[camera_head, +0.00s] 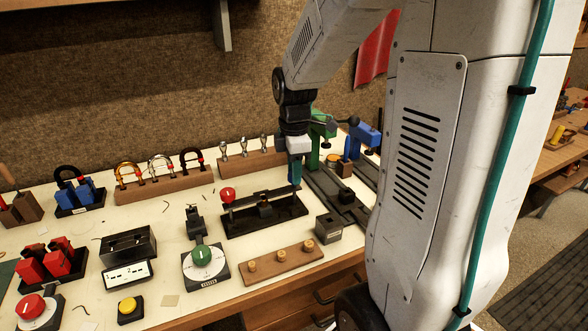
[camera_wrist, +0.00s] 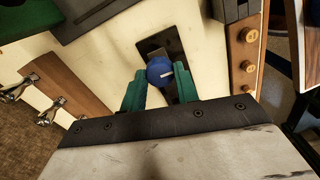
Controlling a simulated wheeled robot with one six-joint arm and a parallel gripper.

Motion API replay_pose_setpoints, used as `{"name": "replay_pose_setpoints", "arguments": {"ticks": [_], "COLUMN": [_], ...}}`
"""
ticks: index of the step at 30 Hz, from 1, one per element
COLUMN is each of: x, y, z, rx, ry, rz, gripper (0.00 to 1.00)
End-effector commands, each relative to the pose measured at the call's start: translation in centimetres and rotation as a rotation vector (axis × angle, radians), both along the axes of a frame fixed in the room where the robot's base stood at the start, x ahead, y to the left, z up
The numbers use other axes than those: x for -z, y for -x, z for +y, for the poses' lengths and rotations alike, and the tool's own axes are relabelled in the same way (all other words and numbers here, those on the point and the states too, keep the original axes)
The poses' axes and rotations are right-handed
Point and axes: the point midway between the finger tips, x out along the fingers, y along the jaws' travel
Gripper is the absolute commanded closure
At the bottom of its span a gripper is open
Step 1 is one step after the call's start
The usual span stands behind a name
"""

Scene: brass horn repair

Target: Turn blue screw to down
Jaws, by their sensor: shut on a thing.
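The blue screw (camera_wrist: 160,71) is a round blue knob with a short white mark, seen in the wrist view. The mark points to the right in that view. The screw sits on a dark plate (camera_wrist: 178,48). My gripper (camera_wrist: 158,78) has its two teal fingers on either side of the screw, shut on it. In the head view my gripper (camera_head: 295,172) points down at the right end of a black base (camera_head: 262,218). I cannot make out the blue screw in the head view; the gripper seems to hide it.
A red knob (camera_head: 228,195) stands at the base's left end. A wooden block with round pegs (camera_head: 283,263) lies in front. A green vise (camera_head: 320,130) and a blue vise (camera_head: 362,136) stand close behind on the right. A dial with a green knob (camera_head: 203,256) is front left.

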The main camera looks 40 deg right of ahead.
Motion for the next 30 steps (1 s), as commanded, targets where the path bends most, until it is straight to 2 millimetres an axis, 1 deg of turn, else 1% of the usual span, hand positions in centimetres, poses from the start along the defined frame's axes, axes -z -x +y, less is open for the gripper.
{"name": "replay_pose_setpoints", "arguments": {"ticks": [6,7,9,17,20,23,27,30], "x": [-0.1,-0.1,0.0,-0.1,-0.6,-2.0,-4.6,-6.1], "y": [-0.1,-0.1,-0.1,0.0,-0.1,-0.1,-0.1,-0.1], "z": [0.0,0.0,0.0,0.0,-0.1,-0.1,-0.1,-0.1], "rx": [0.0,0.0,0.0,0.001,0.001,0.001,0.001,0.001], "ry": [0.001,0.001,0.001,0.0,0.001,0.002,0.003,0.002], "rz": [-0.003,-0.003,-0.003,-0.001,-0.003,-0.004,-0.005,-0.004], "gripper": [0.92,0.64,0.48,0.48,0.48,0.48,0.48,0.48]}}
